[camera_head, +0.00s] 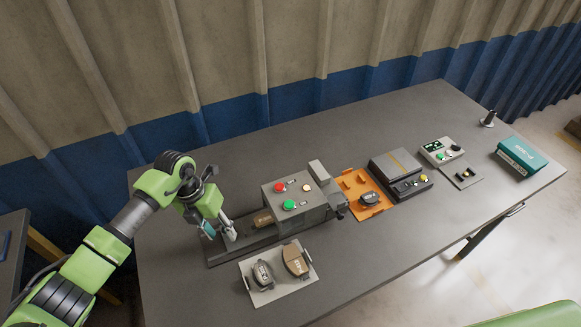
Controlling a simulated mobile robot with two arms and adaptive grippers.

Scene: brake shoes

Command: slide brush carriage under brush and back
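The brush machine (312,211) is a grey box with red and green buttons, standing mid-table on a dark rail base (218,259) that runs out to its left. A brown block (262,218) sits on the rail at the box's left opening, partly hidden; I cannot tell whether it is on the carriage. The brush inside the box is hidden. My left gripper (229,232) points down over the rail's left part, left of the brown block. Its fingertips are too small to tell whether they hold the carriage. My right gripper is not in view.
A light plate (285,290) with two brake shoes lies in front of the machine. To the right are an orange fixture (353,186) holding a dark part, a grey device (397,166), a small button panel (438,150) and a teal box (522,155). The table's front right is clear.

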